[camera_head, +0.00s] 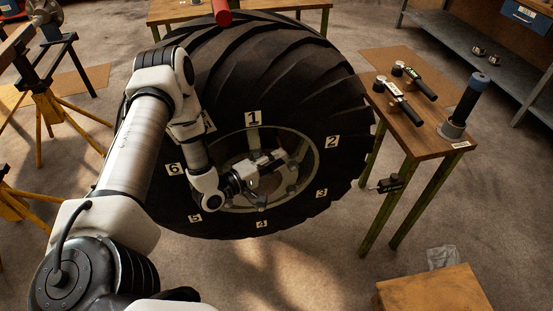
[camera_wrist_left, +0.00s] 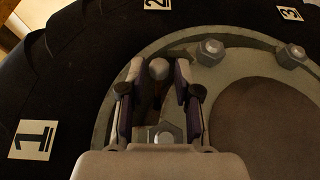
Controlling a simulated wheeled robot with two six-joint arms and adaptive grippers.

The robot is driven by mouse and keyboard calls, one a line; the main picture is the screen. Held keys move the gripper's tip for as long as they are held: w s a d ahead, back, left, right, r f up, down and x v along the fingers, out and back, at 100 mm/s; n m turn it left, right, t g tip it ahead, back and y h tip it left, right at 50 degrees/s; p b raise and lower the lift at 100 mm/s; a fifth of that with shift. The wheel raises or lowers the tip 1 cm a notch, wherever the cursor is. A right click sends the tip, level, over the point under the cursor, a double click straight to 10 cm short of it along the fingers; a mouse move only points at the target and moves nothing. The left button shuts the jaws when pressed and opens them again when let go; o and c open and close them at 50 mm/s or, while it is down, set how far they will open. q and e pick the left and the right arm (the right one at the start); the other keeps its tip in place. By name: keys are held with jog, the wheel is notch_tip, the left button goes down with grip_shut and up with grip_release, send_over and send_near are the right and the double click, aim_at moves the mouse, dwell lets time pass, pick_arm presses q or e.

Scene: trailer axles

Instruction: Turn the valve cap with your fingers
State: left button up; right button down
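The large black tyre (camera_head: 290,65) stands with its pale wheel rim (camera_head: 300,147) facing me, and number plates sit around it. My left gripper (camera_head: 275,160) reaches across the face of the rim. In the left wrist view my left gripper (camera_wrist_left: 159,72) has its two fingers apart, one on each side of a small grey rounded cap (camera_wrist_left: 158,68), apparently the valve cap. A narrow gap shows on the cap's right side; contact on the left cannot be told. The cap cannot be made out in the head view. My right gripper is not in view.
Hex nuts (camera_wrist_left: 210,52) stand on the rim close to the fingers. Yellow stands (camera_head: 50,105) are at left, a wooden box (camera_head: 435,292) at lower right.

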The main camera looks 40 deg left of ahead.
pick_arm(q)
jog(key=o, duration=0.5)
jog(key=shift+o, duration=0.2)
